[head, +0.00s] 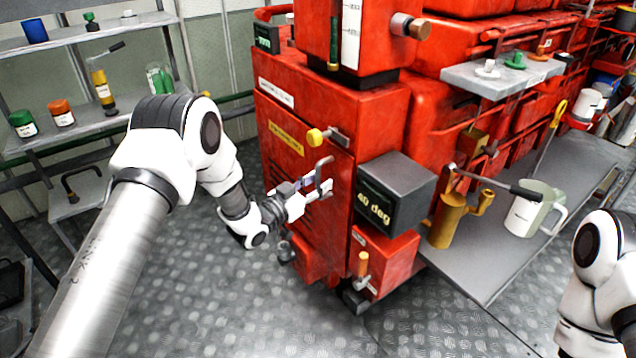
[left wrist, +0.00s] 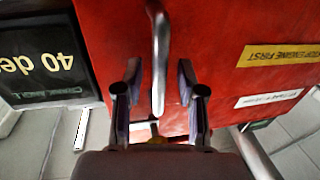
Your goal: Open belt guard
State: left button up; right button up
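The belt guard (head: 290,165) is a red panel on the near end of the red engine, with a yellow "stop engine first" label (head: 286,138). It lies flat against the engine, and its red face and label also show in the left wrist view (left wrist: 225,75). A grey bar handle (head: 325,175) stands out from it. In the left wrist view the handle (left wrist: 160,60) runs down between the two fingers of my left gripper (left wrist: 159,105). The fingers are apart, with a gap on each side of the handle. My right gripper is out of view.
A yellow knob (head: 316,136) sits above the handle. A dark "40 deg" display box (head: 395,195) juts out to its right. A grey shelf (head: 500,225) holds a brass oil can (head: 447,220) and a white jug (head: 530,210).

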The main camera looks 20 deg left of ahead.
pick_arm(q)
jog(key=shift+w+d, duration=0.15)
jog(key=shift+w, duration=0.1)
grip_shut()
